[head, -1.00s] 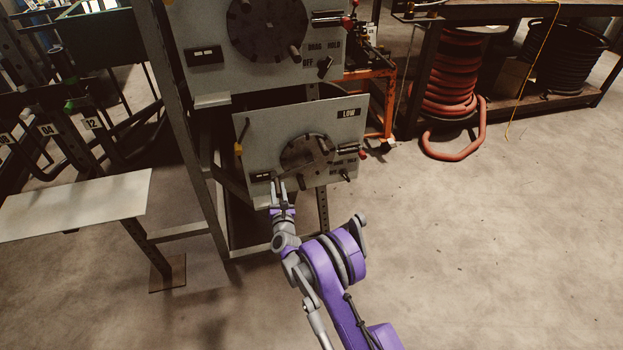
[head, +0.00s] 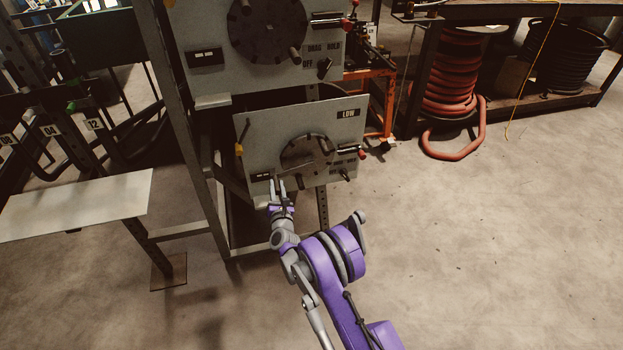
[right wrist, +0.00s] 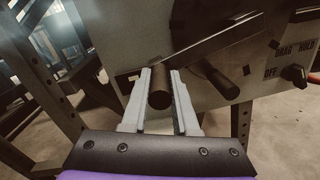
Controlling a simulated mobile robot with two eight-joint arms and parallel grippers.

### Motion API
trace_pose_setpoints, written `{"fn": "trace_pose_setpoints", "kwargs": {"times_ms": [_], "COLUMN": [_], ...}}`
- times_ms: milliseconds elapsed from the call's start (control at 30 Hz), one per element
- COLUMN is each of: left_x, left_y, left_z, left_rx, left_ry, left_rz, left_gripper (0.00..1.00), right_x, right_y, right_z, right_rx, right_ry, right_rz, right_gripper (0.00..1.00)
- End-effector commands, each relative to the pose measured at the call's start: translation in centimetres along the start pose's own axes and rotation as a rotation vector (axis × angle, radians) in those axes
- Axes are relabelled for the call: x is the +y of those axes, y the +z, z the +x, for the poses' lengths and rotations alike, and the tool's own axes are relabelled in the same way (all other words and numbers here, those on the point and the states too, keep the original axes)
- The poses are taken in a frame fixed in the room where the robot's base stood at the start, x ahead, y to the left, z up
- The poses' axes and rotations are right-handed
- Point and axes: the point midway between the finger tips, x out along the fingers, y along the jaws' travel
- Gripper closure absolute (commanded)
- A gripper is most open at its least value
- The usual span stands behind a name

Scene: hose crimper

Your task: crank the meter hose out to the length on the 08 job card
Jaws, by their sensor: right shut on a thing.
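The lower grey crank panel (head: 262,130), marked LOW, carries a dark round crank wheel (head: 305,148). A small dark counter window (head: 262,176) is at its lower left, its digits too small to read. My right gripper (head: 278,184) is at the wheel's lower left. In the right wrist view its fingers (right wrist: 160,92) are shut on the dark cylindrical crank handle (right wrist: 160,88). My left gripper is not in view.
An upper panel (head: 205,78) with a larger wheel (head: 267,28) sits above. A drag/hold knob (head: 345,174) and a red-tipped lever (head: 350,152) are at the lower panel's right. A pale table (head: 75,205) stands left, with number tags (head: 50,131) behind. Floor at right is open.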

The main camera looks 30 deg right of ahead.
Motion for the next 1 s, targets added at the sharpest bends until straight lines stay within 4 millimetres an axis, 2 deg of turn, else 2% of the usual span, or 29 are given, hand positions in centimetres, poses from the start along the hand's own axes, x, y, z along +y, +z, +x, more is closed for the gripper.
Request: {"fn": "trace_pose_setpoints", "kwargs": {"times_ms": [33, 467, 500, 700, 1000], "left_x": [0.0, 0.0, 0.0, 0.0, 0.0], "left_y": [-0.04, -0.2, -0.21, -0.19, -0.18], "left_z": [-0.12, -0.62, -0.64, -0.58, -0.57], "left_rx": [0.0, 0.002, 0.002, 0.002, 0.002], "left_ry": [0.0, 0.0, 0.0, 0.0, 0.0], "left_rz": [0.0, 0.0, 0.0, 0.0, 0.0], "left_gripper": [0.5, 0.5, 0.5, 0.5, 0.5], "right_x": [0.67, 0.98, 0.99, 0.8, 0.54], "right_y": [-0.03, 0.52, 0.54, 0.51, 0.58], "right_z": [-0.02, -0.02, -0.01, -0.02, -0.01], "right_rx": [0.005, 0.009, 0.009, 0.007, 0.005], "right_ry": [0.009, 0.007, 0.007, 0.005, 0.001], "right_rz": [0.003, 0.047, 0.049, 0.049, 0.049], "right_gripper": [1.0, 1.0, 0.71, 0.37, 0.37]}}
